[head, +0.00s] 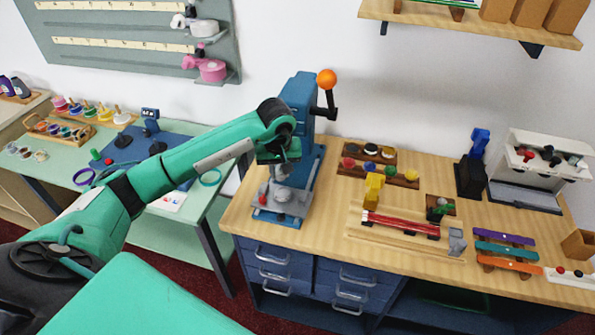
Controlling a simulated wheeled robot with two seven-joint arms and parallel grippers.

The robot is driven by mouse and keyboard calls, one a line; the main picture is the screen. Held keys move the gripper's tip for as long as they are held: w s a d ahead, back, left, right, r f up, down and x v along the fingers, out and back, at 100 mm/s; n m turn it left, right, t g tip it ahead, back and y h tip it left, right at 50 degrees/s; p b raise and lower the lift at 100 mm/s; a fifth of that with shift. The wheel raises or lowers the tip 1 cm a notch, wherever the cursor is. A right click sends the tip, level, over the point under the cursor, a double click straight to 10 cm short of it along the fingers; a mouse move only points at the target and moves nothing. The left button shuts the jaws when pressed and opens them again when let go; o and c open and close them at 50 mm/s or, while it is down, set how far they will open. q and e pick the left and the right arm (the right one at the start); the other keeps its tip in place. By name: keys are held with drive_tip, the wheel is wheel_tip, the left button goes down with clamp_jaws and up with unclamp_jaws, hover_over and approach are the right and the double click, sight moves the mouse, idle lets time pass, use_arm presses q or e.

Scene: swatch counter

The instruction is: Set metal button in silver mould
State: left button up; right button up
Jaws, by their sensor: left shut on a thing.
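My left gripper (281,172) reaches in from the left and points down in front of the blue press (299,92). It is shut on a small greyish thing, taken as the metal button, mostly hidden by the fingers. The silver mould (283,194) sits on the press base just below the gripper tips. I cannot tell whether the held thing touches it. A small red part (263,199) is on the base to the left of the mould. My right gripper is not in view.
The press lever has an orange ball (327,79). On the wooden counter to the right stand trays of coloured buttons (379,173), a yellow-topped jig (374,187) and a white machine (541,160). A green table (160,222) stands left. A shelf (480,27) hangs above.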

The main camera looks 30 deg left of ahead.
sight(282, 177)
use_arm(q)
drive_tip(key=shift+w, duration=0.35)
drive_tip(key=shift+w+f, duration=0.2)
drive_tip(key=shift+f, duration=0.45)
drive_tip(key=shift+s+f+b, duration=0.1)
drive_tip(key=shift+f+b, duration=0.65)
drive_tip(key=shift+f, duration=0.5)
drive_tip(key=shift+f+b, duration=0.35)
drive_tip(key=shift+f, duration=0.7)
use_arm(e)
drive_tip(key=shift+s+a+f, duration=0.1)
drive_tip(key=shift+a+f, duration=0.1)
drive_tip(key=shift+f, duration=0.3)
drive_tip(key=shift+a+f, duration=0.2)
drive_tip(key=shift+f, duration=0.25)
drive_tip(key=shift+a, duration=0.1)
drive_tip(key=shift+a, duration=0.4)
